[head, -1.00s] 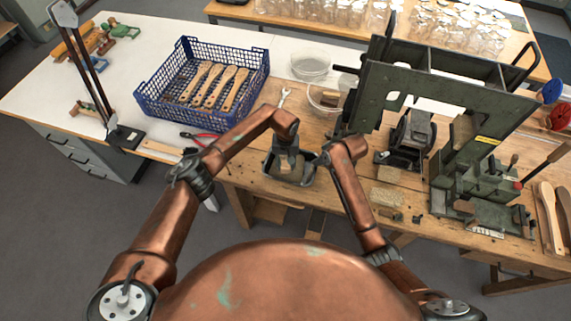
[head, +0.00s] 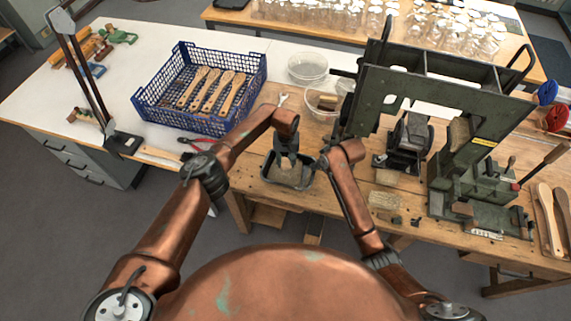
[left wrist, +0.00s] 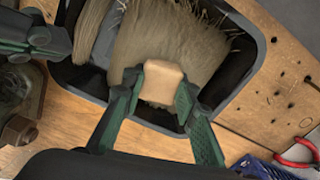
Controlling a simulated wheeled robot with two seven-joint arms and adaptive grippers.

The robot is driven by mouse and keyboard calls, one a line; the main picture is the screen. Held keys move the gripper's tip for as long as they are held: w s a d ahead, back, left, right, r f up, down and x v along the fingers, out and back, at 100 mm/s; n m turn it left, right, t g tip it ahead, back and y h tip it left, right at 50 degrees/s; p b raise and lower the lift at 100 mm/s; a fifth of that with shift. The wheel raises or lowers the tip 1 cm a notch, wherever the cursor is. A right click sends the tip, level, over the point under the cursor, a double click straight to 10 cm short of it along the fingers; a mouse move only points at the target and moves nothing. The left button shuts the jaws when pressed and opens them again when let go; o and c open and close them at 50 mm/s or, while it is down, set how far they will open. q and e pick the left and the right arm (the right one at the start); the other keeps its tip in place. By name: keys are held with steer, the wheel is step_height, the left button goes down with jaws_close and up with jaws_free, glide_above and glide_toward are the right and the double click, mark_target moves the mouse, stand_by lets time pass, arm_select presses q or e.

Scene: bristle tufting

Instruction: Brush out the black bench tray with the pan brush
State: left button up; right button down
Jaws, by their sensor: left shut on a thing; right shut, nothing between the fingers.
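The black bench tray (head: 268,178) sits at the front edge of the wooden bench; its dark rim (left wrist: 247,68) also shows in the left wrist view. My left gripper (head: 289,160) is over the tray, shut on the pan brush by its pale wooden handle (left wrist: 160,84). The brush's long tan bristles (left wrist: 160,42) spread down inside the tray. Whether they touch its floor is hidden. A second pale tuft (left wrist: 92,30) shows beside them. My right gripper (head: 321,163) is shut and empty at the tray's right rim; it also shows in the left wrist view (left wrist: 45,42).
A blue crate (head: 205,122) with several wooden brush handles stands to the left, with red pliers (head: 200,139) nearby. Clear bowls (head: 308,68) stand behind the tray. A large green press (head: 440,88) blocks the right. Small blocks (head: 385,200) lie on the bench's front.

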mark_target(288, 178)
arm_select(q)
steer(key=shift+s+a+f, duration=0.1)
steer(key=shift+s+a, duration=0.1)
steer(key=shift+s, duration=0.45)
steer(key=shift+s+a+f, duration=0.15)
steer(key=shift+s, duration=0.45)
steer(key=shift+s+a+f, duration=0.1)
steer(key=shift+s+a, duration=0.1)
steer(key=shift+s, duration=0.45)
steer(key=shift+s+d, duration=0.3)
steer(key=shift+d, duration=0.6)
steer(key=shift+w+d+r, duration=0.1)
steer(key=shift+w+d, duration=0.15)
steer(key=shift+w, duration=0.7)
steer(key=shift+w+d+r, duration=0.1)
steer(key=shift+w+d, duration=0.1)
steer(key=shift+w, duration=0.7)
steer(key=shift+w+r, duration=0.1)
steer(key=shift+r, duration=0.05)
steer(key=shift+s+a+r, duration=0.1)
steer(key=shift+s+a, duration=0.15)
steer(key=shift+s, duration=0.55)
steer(key=shift+s+a, duration=0.2)
steer(key=shift+s, duration=0.6)
steer(key=shift+s+d, duration=0.1)
steer(key=shift+s, duration=0.05)
